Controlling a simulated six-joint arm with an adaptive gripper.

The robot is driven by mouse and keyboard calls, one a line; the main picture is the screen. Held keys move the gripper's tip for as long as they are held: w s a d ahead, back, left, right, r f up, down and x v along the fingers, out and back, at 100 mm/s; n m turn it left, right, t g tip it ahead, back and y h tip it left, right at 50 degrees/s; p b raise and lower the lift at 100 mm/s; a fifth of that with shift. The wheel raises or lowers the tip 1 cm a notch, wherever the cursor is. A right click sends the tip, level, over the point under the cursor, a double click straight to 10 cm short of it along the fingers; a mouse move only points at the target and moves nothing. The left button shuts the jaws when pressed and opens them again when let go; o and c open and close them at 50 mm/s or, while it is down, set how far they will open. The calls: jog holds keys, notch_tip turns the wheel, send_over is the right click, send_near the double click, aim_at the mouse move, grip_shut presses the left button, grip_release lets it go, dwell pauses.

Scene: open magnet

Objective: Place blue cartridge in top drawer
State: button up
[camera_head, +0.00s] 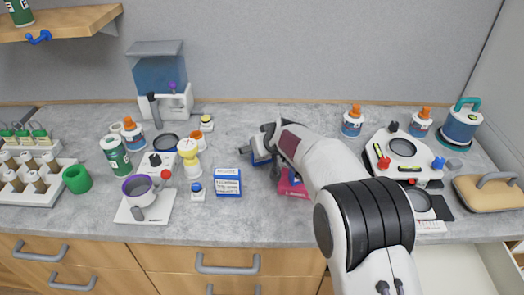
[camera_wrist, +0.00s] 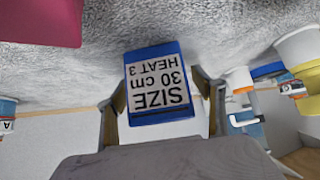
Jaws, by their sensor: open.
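A blue cartridge (camera_wrist: 160,85) with a white label reading "SIZE 30 cm HEAT 3" lies between the two fingers of my gripper (camera_wrist: 162,100) in the wrist view. The fingers are open on either side of it; I cannot tell whether either touches it. In the head view my gripper (camera_head: 264,146) is low over the middle of the counter, and the blue cartridge (camera_head: 261,157) shows only partly beside the fingers. An open drawer (camera_head: 450,272) with a pale inside shows at the lower right, partly hidden by my arm. I cannot tell whether it is the top one.
A blue-and-white box (camera_head: 228,182) lies left of my gripper, and a pink object (camera_head: 290,186) lies close at its right. A yellow-and-white vessel (camera_head: 189,155) and bottles stand to the left. A white device (camera_head: 402,150) stands at the right. Closed drawers (camera_head: 228,264) line the counter's front.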

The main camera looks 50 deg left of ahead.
dwell(0.3)
jog(key=c, duration=1.4)
jog(key=shift+r, duration=0.1)
jog(key=shift+r, duration=4.95)
